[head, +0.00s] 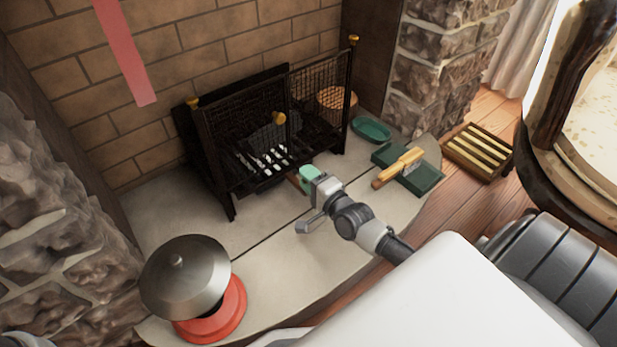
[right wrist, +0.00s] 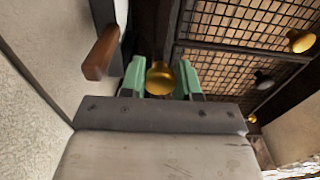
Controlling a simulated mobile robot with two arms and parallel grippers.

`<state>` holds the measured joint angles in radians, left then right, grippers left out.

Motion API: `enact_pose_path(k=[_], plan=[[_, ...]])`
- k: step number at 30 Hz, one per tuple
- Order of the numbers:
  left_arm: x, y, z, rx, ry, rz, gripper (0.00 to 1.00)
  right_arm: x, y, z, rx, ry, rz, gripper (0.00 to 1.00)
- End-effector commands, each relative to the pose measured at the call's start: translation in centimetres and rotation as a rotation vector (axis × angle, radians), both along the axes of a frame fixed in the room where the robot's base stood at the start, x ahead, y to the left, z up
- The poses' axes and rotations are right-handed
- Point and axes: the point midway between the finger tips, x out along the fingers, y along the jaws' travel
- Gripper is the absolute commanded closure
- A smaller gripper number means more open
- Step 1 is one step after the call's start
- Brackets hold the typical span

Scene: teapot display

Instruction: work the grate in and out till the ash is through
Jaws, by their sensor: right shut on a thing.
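The black fire basket (head: 240,185) stands on the hearth, with mesh doors (head: 238,115) and brass knobs. Inside it, low down, pale bars or slots (head: 262,158) show below a dark lump (head: 265,135); I cannot tell ash from grate there. My right gripper (head: 309,177), with green fingertips, is at the front lower right of the basket. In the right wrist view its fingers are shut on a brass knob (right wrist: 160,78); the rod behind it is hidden. A brown wooden handle (head: 296,183) is beside the fingers, apart from them in the wrist view (right wrist: 102,52). My left gripper is not in view.
A green tray (head: 425,178) with a wooden-handled brush (head: 399,167) lies to the right, near a green dish (head: 371,130) and a slatted wooden rack (head: 477,152). A metal dome (head: 185,275) on a red base (head: 215,318) stands front left. The hearth between is clear.

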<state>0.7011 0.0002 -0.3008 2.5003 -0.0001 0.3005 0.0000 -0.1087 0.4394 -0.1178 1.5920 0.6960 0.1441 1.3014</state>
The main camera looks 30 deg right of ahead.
Motion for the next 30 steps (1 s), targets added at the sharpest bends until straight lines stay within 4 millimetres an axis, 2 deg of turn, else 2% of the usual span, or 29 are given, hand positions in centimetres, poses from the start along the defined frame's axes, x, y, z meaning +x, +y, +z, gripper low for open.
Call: enact_pose_path(k=[3, 10, 20, 21, 26, 30], plan=[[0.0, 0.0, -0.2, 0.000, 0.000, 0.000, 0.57, 0.5, 0.0, -0.1, 0.000, 0.000, 0.000, 1.00], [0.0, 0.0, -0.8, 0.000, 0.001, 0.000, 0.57, 4.0, 0.3, -0.1, 0.000, -0.001, -0.001, 1.00], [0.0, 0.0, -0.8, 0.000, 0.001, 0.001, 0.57, 4.5, 0.3, 0.0, -0.001, 0.001, -0.001, 1.00], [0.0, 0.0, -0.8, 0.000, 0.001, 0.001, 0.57, 4.5, 0.2, 0.0, -0.001, 0.001, -0.002, 0.66], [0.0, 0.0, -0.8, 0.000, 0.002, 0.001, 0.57, 4.5, 0.3, 0.0, -0.001, 0.000, -0.001, 0.43], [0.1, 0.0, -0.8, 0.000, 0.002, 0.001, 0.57, 4.4, 0.3, 0.0, 0.000, 0.000, -0.001, 0.43]])
